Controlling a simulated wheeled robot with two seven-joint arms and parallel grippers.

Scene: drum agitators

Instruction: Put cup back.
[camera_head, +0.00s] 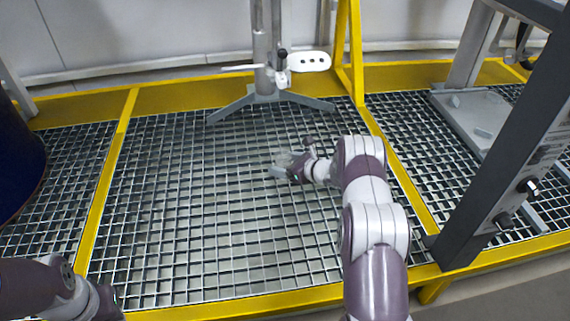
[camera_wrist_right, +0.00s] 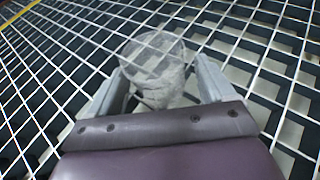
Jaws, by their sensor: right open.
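A clear, see-through cup (camera_wrist_right: 155,65) shows in the right wrist view between the two fingers of my right gripper (camera_wrist_right: 162,80). The fingers are apart, one on each side of the cup; I cannot tell whether either touches it. In the head view the cup (camera_head: 284,160) is a faint pale shape at the tip of my right gripper (camera_head: 282,170), over the middle grating. I cannot tell whether it rests on the grating. Part of my left arm shows at the lower left of the head view, but its gripper fingers do not.
A grey stand (camera_head: 262,60) with a white slotted plate (camera_head: 310,61) stands at the back on splayed legs. Yellow beams (camera_head: 106,185) frame the grating (camera_head: 190,200). A dark post (camera_head: 500,160) rises at right, and a dark blue drum (camera_head: 18,165) is at left.

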